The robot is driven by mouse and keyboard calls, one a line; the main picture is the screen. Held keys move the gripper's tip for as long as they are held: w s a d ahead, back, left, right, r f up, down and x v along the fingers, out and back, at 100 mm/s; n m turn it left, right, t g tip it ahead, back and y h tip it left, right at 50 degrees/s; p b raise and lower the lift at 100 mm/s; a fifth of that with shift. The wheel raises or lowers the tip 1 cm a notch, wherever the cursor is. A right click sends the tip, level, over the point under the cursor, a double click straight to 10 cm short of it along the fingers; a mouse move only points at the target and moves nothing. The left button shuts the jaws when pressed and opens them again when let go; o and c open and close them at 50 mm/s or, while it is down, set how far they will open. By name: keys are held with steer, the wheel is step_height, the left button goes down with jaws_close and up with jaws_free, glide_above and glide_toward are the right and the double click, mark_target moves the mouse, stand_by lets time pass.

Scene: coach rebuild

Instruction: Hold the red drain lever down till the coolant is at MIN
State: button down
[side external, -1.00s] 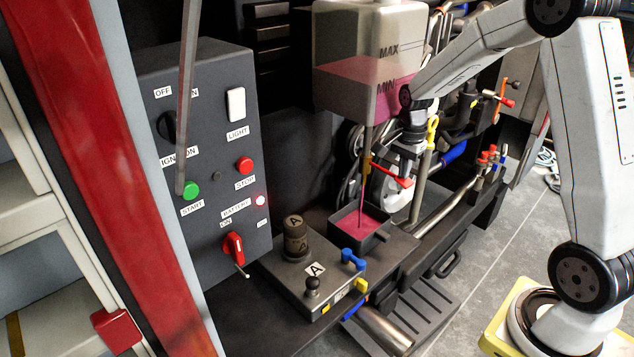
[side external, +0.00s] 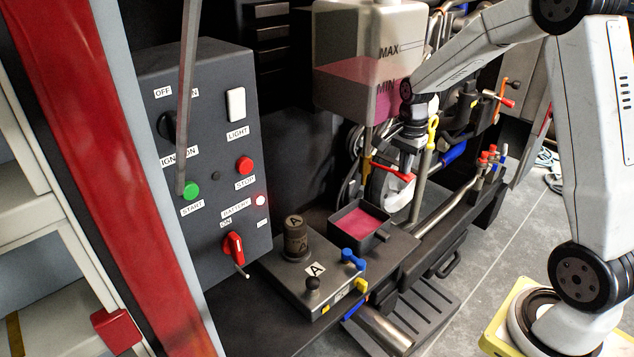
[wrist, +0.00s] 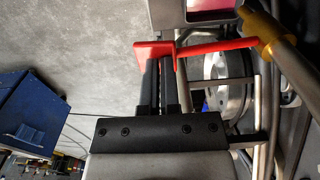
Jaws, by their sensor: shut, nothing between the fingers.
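The red drain lever (side external: 392,173) juts from the brass-coloured valve below the tank and also shows in the wrist view (wrist: 215,47). My gripper (side external: 408,165) is shut and empty, directly above the lever's outer end. In the wrist view its fingertips (wrist: 161,62) meet the lever's broad red end; I cannot tell whether they touch. No stream falls from the tank's outlet. The black catch tray (side external: 382,236) below holds pink coolant.
A dark control panel (side external: 205,150) with switches and buttons stands left. A block with knobs and blue and yellow fittings (side external: 320,270) lies in front of the tray. Pipes and hoses (side external: 445,195) crowd behind and right of the lever. Grey floor (side external: 530,230) is open at right.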

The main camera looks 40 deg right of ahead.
steer(key=shift+r, duration=3.3)
steer(key=shift+a, duration=0.1)
steer(key=s+a+f+n+t, duration=0.1)
steer(key=s+a+f+n, duration=0.3)
steer(key=a+n, duration=0.4)
steer(key=s+a+f+n+t, duration=0.1)
steer(key=s+a+f+n, duration=0.3)
steer(key=s+a+n, duration=0.3)
steer(key=a+n, duration=0.2)
steer(key=n, duration=0.1)
steer(key=shift+s+a+f+t, duration=0.15)
steer(key=shift+s+f+t, duration=0.1)
steer(key=shift+f+t, duration=0.05)
